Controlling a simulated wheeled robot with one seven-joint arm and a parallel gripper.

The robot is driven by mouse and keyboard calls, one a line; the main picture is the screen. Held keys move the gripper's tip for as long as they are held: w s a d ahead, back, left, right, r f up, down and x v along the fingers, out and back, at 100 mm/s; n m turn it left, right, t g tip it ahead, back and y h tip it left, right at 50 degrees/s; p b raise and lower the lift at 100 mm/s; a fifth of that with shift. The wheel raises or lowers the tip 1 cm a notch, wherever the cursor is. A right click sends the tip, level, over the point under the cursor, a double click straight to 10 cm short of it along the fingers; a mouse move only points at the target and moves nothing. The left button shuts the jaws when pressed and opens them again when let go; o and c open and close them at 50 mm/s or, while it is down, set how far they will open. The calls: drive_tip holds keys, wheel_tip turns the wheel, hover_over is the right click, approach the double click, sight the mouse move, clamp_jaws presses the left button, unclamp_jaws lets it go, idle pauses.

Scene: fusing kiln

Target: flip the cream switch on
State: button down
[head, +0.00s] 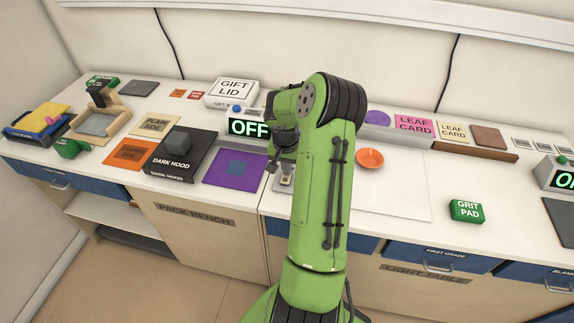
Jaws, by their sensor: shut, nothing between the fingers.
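A small pale switch plate (287,180), apparently the cream switch, sits on the bench just left of my green arm. My arm partly covers it, and its lever position is too small to read. A black display (249,128) behind it reads OFF in green. My gripper (272,166) points down just left of and above the switch plate. Its fingers are shut and empty. I cannot tell whether they touch the switch.
A purple mat (235,168) and the dark hood (180,155) lie to the left. An orange dish (369,159) and a green grit pad (466,211) lie to the right. The white bench top (405,195) between them is mostly clear.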

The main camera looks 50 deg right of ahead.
sight(285, 181)
drive_tip(key=shift+p, duration=0.3)
drive_tip(key=shift+f, duration=0.25)
drive_tip(key=shift+s+a+r+y+b, duration=0.1)
drive_tip(key=shift+s+a+y+b, duration=0.1)
drive_tip(key=shift+a, duration=0.2)
drive_tip(key=shift+s+a+y+b, duration=0.1)
drive_tip(key=shift+a+b, duration=0.05)
drive_tip(key=shift+a, duration=0.2)
drive_tip(key=shift+r, duration=0.3)
wheel_tip(285, 181, up, 13)
drive_tip(key=a+p, duration=0.1)
drive_tip(key=p, duration=0.3)
drive_tip(key=shift+s+a+r, duration=0.2)
drive_tip(key=shift+s, duration=0.1)
